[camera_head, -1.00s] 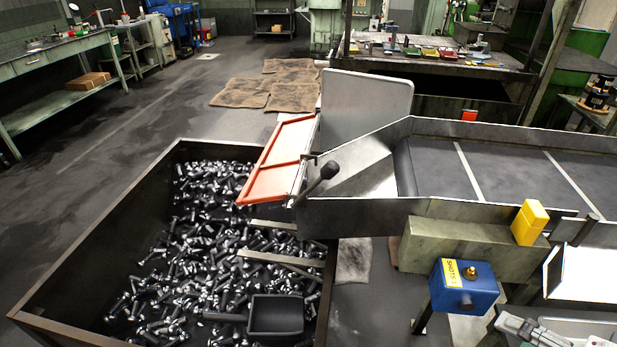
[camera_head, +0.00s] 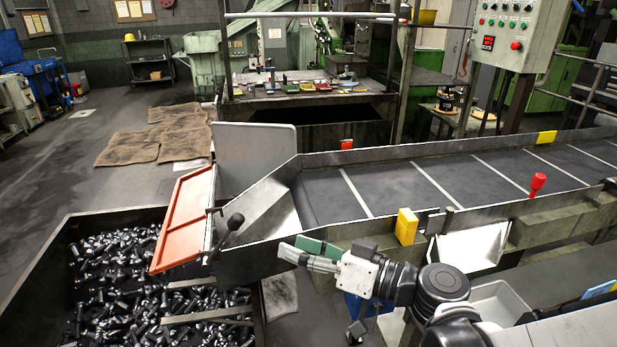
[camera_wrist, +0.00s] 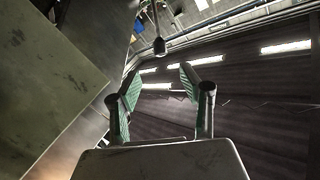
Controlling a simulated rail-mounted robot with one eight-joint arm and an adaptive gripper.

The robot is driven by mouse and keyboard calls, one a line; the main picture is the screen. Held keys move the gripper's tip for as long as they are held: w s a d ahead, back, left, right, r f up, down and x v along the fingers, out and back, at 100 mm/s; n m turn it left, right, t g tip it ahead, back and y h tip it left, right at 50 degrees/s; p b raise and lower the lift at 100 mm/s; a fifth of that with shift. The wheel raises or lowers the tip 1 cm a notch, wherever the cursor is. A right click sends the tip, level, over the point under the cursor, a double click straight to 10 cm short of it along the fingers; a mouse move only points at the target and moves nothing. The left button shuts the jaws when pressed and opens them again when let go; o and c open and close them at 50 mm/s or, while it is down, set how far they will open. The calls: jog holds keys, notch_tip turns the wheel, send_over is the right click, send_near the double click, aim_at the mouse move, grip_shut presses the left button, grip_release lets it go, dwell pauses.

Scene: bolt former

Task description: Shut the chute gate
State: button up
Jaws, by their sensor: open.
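The chute gate is an orange framed panel (camera_head: 184,220) at the left end of the chute (camera_head: 262,215) in the head view. It slants out over the bolt bin. A lever with a black knob (camera_head: 236,221) stands at the gate's near right side. My gripper (camera_head: 304,257) is to the right of and slightly below the knob, apart from it, with one green pad facing the camera. In the wrist view my gripper (camera_wrist: 160,88) has its two green-padded fingers spread with nothing between them. The black knob (camera_wrist: 159,46) on a thin rod shows beyond the fingertips.
A bin (camera_head: 35,270) of bolts lies below the gate. An upright grey plate (camera_head: 255,155) stands behind the chute. The belt conveyor (camera_head: 400,187) runs right, with a yellow block (camera_head: 406,227) on its near side. A control box (camera_head: 514,35) stands at the back right.

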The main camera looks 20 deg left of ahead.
aim_at(241, 225)
jog(key=shift+n, duration=0.3)
jog(key=a, duration=0.5)
jog(key=w+a, duration=0.1)
jog(key=a, duration=0.3)
jog(key=w+a+p, duration=0.1)
jog(key=a, duration=0.4)
jog(key=shift+w+a, duration=0.25)
jog(key=shift+a, duration=0.1)
grip_shut()
